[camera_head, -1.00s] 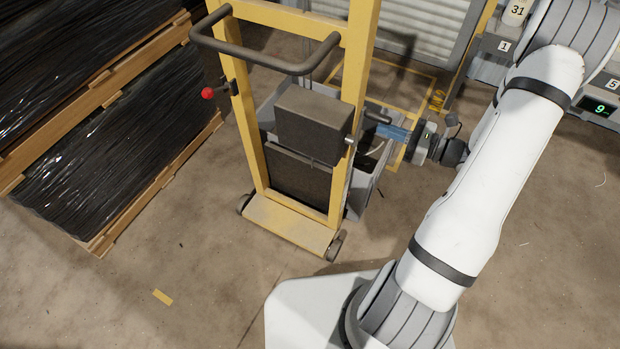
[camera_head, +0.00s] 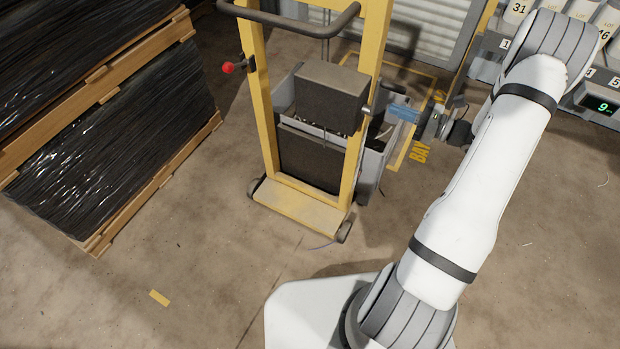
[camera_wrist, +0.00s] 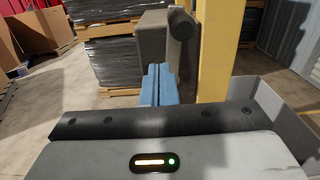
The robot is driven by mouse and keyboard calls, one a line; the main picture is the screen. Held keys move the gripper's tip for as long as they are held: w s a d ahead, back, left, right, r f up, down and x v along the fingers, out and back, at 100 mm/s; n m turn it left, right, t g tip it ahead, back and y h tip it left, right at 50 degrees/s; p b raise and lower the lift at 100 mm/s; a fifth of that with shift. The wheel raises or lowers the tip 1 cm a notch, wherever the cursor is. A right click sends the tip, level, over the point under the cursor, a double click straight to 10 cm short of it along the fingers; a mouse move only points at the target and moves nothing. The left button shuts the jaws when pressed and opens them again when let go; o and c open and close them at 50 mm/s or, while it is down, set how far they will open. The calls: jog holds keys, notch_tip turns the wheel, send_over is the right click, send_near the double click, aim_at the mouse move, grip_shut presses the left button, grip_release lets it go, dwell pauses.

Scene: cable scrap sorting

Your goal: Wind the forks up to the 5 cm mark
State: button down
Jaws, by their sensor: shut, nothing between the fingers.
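The yellow lift truck (camera_head: 262,110) stands in the middle of the head view, with a dark box (camera_head: 330,92) between its posts. A dark crank grip (camera_head: 392,87) sticks out at its right side; a dark round grip end (camera_wrist: 182,22) also shows in the wrist view. My gripper (camera_head: 404,113) is right of the truck, a little below the crank grip in the picture. Its blue fingers (camera_wrist: 155,84) are shut together and empty. In the wrist view they point toward the dark box, just below the round grip; I cannot tell whether they touch. The forks and the 5 cm mark cannot be made out.
A grey bin (camera_head: 374,160) sits behind the truck's posts, close under my gripper. A lever with a red knob (camera_head: 228,67) is on the left post. Wrapped pallets (camera_head: 110,180) stand at the left. Numbered containers line the right back.

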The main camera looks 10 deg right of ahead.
jog(key=shift+s+a, duration=0.1)
jog(key=shift+s, duration=0.05)
jog(key=v, duration=0.8)
jog(key=shift+s+a, duration=0.25)
jog(key=shift+s, duration=0.2)
dwell(0.3)
